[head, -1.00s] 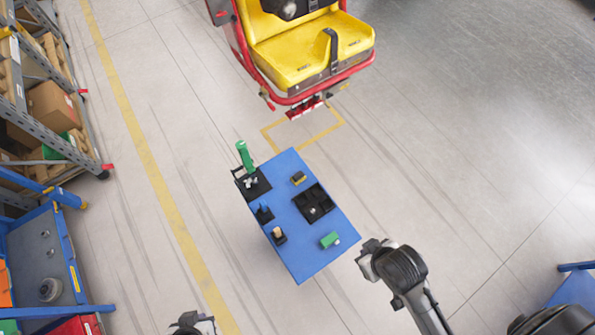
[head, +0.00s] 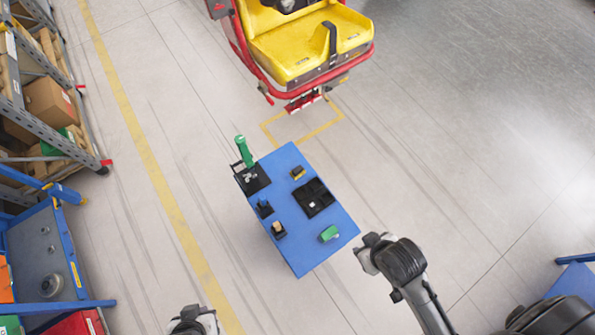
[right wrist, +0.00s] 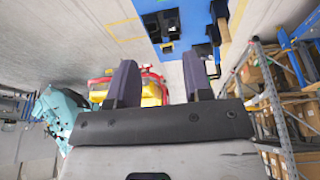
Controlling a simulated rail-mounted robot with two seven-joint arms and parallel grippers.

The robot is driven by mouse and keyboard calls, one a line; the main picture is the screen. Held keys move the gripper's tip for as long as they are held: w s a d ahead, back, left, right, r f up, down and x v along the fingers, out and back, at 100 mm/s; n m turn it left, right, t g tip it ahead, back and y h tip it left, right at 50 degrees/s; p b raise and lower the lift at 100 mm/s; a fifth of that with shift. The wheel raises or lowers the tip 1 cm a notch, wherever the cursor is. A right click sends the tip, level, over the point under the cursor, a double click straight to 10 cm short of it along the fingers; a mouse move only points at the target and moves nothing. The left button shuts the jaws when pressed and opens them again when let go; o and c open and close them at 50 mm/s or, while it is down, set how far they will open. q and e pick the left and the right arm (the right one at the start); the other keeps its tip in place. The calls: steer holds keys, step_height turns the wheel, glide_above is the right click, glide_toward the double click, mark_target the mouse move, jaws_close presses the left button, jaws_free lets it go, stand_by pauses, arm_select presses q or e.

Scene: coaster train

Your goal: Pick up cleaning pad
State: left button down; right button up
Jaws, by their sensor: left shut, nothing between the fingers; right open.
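No item is plainly marked as the cleaning pad. A small green block (head: 329,233) with a pale end lies near the front right corner of the blue table (head: 307,259). A small yellow and black block (head: 298,173) lies further back. I cannot tell which is the pad. My left gripper (head: 193,318) is at the bottom edge of the head view, shut and empty, apart from the table. My right arm's end (head: 370,254) is beside the table's right corner. In the right wrist view my right gripper (right wrist: 160,82) is open with nothing between its fingers.
The table also holds a black divided tray (head: 314,209), a green-handled tool (head: 245,152) on a black holder and small black holders (head: 264,208). A yellow and red coaster seat (head: 305,48) stands behind. Shelves (head: 52,115) line the left. Floor around the table is clear.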

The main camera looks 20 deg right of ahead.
steer(key=o, duration=0.9)
steer(key=shift+c, duration=0.2)
